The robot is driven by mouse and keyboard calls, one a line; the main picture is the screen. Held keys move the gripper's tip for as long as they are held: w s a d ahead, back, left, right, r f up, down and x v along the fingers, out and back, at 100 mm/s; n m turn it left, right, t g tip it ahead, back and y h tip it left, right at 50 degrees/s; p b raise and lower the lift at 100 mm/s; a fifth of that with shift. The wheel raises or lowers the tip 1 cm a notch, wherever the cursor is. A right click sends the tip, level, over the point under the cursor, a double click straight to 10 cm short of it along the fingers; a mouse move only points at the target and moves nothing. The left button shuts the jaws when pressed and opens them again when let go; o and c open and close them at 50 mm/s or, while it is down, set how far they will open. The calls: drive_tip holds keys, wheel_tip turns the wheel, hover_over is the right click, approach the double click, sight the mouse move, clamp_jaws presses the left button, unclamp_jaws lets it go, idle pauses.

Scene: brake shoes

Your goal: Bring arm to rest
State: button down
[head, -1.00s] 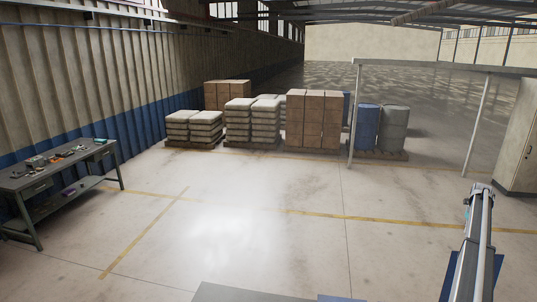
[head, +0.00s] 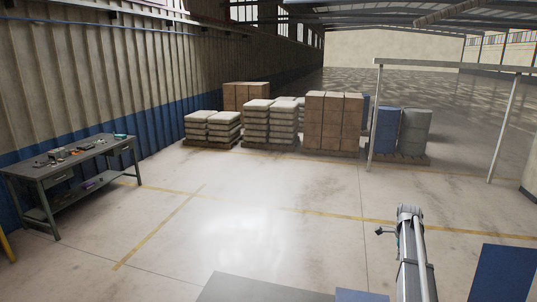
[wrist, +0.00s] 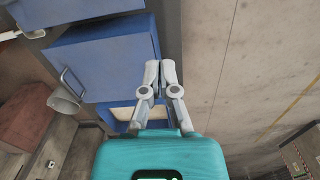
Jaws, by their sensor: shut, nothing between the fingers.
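My gripper (wrist: 161,72) shows in the wrist view, its two grey fingers together at the tips with nothing held. The teal wrist housing fills the bottom of that view. In the head view my arm is at the lower right, a pale grey link rising from the bottom edge. I cannot make out the fingers there. No object is in contact with the gripper.
A workbench (head: 72,163) with small parts on top stands at the left wall. Pallets of white sacks (head: 270,125), cartons (head: 334,121) and drums (head: 415,131) stand farther back. The floor between is clear. In the wrist view, a blue box-like body (wrist: 105,60) is left of the fingers.

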drive_tip(key=s+a+f+n+b, duration=0.4)
drive_tip(key=s+a+n, duration=0.3)
drive_tip(key=a, duration=0.5)
drive_tip(key=s+a+f+n+b, duration=0.5)
drive_tip(key=s+a+n, duration=0.3)
drive_tip(key=a, duration=0.5)
drive_tip(key=s+a+f+n+b, duration=0.4)
drive_tip(key=s+a+n, duration=0.3)
drive_tip(key=s+a, duration=0.3)
drive_tip(key=shift+s+a+f+n, duration=0.35)
drive_tip(key=shift+a+f, duration=0.3)
drive_tip(key=shift+a, duration=0.5)
drive_tip(key=shift+d, duration=0.1)
